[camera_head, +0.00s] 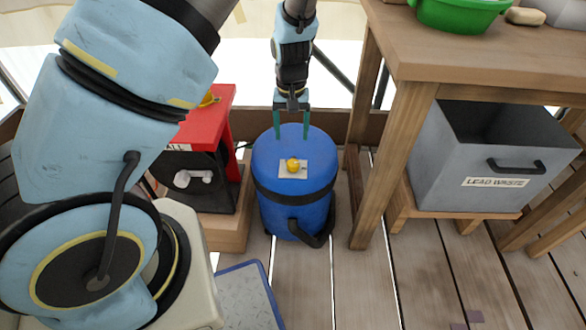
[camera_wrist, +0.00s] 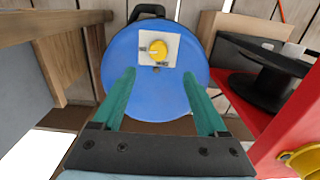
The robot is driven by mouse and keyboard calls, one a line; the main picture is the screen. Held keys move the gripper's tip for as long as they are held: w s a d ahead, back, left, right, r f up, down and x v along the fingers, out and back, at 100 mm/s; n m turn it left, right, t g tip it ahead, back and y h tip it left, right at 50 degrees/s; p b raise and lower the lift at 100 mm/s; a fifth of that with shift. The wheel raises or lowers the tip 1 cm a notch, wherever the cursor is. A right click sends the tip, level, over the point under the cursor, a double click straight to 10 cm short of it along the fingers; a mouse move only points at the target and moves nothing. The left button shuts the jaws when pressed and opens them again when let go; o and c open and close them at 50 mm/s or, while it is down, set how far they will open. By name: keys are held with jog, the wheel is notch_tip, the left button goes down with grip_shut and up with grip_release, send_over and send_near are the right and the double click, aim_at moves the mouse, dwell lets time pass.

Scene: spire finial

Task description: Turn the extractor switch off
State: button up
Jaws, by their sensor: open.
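The extractor is a blue drum (camera_head: 287,208) with a dark band, standing on the plank floor. On its top is a pale square plate (camera_head: 284,171) carrying a yellow rotary switch (camera_head: 293,165). In the wrist view the switch (camera_wrist: 158,48) sits on its plate beyond my fingertips, with small dark labels too small to read. My gripper (camera_head: 292,137) is open and empty, pointing down above the far part of the drum's lid. In the wrist view its two green fingers (camera_wrist: 161,78) are spread wide over the blue lid (camera_wrist: 128,98), apart from the switch.
A red and black machine (camera_head: 205,150) stands on a wooden box left of the drum. A wooden table (camera_head: 480,55) with a green bowl (camera_head: 455,12) is at right, with a grey "LEAD WASTE" bin (camera_head: 440,165) under it. Plank floor in front is mostly clear.

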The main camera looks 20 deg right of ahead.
aim_at(293, 162)
notch_tip(293, 162, down, 11)
jog(key=shift+s+d+f+b, duration=0.1)
jog(key=shift+d+b, duration=0.05)
jog(key=shift+b, duration=0.8)
grip_shut()
